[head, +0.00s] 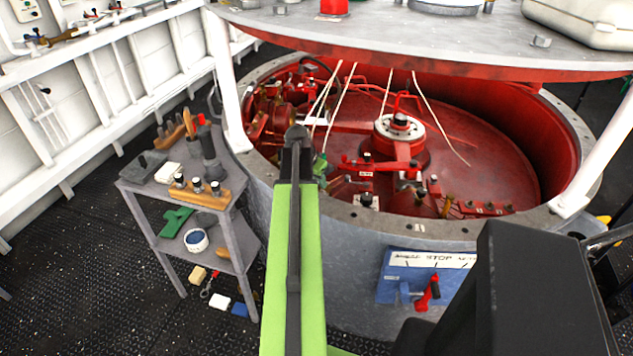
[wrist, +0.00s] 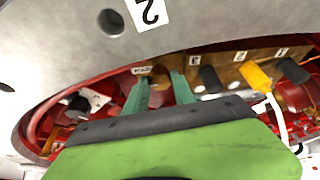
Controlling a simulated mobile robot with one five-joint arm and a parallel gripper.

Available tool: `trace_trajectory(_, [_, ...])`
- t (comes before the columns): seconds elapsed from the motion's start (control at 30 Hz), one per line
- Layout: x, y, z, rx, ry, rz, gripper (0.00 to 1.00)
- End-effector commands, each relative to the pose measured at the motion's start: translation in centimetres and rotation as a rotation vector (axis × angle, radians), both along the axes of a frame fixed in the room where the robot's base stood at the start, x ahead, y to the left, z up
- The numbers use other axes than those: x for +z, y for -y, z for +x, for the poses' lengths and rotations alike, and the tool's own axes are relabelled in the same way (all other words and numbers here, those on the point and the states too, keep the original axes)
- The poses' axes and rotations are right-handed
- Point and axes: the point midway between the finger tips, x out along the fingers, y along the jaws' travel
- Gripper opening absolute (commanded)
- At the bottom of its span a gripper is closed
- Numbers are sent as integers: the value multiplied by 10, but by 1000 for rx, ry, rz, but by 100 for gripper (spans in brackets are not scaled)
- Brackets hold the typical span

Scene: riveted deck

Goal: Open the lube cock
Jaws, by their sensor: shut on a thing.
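My gripper (wrist: 159,80) has its two teal fingers on either side of a small brownish part, which I take to be the lube cock (wrist: 159,92). It is shut on that part, which is mostly hidden behind the fingers and the gripper body. A small white label (wrist: 141,70) is above the left finger; its text is too small to read surely. In the head view my gripper (head: 320,165) reaches over the near left rim of the round red pit, and the cock is hidden there. I cannot tell how far the cock is turned.
In the wrist view a brass strip (wrist: 232,72) right of the fingers carries black handles (wrist: 210,79) and a yellow one (wrist: 257,77), beside numbered labels. A grey rim (wrist: 60,40) lies close by. A tool cart (head: 185,180) stands left; white ropes (head: 340,105) hang over the pit.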

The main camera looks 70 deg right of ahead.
Motion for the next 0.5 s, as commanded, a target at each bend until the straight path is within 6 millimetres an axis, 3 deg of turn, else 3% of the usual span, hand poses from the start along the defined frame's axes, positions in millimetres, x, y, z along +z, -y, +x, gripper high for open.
trace_trajectory(0.5, [1,3,-6,370,-2,-8,0])
